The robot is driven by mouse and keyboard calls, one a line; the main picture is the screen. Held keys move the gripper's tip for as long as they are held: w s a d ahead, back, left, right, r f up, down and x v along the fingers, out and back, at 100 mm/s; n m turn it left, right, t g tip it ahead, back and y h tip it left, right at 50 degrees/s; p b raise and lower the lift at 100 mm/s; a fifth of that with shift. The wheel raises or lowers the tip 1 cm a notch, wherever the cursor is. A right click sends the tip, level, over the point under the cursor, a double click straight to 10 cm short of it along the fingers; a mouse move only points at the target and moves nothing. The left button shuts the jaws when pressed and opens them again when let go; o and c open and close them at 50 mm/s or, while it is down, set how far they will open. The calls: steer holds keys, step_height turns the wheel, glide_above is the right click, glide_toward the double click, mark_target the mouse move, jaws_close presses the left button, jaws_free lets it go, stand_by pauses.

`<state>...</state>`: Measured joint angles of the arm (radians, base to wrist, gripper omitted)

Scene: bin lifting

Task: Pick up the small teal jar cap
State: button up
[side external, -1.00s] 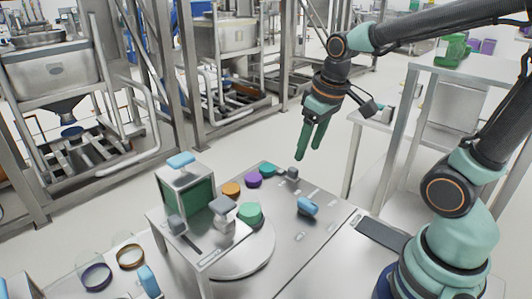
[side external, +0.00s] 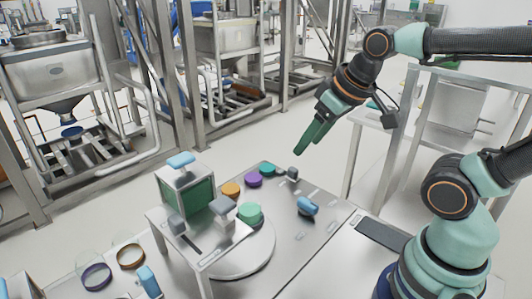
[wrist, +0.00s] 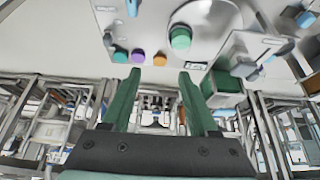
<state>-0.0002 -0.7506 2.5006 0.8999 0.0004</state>
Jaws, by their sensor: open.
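The small teal jar cap (side external: 268,169) lies at the far edge of the metal table, beside a purple cap (side external: 253,180). In the wrist view the teal cap (wrist: 120,57) is at the upper left, left of the purple cap (wrist: 138,57). My gripper (side external: 304,150) is in the air above and to the right of the caps in the side view, its dark green fingers slanting down to the left. In the wrist view the fingers (wrist: 157,74) are apart with nothing between them.
An orange cap (side external: 231,190) and a larger green lid (side external: 250,214) are near the purple cap. A small grey-topped piece (side external: 292,174) stands right of the teal cap, and a blue-topped piece (side external: 307,206) stands nearer. A boxy station with a green panel (side external: 187,197) rises at left.

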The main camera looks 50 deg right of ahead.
steer(key=shift+o, duration=0.3)
steer(key=o, duration=0.6)
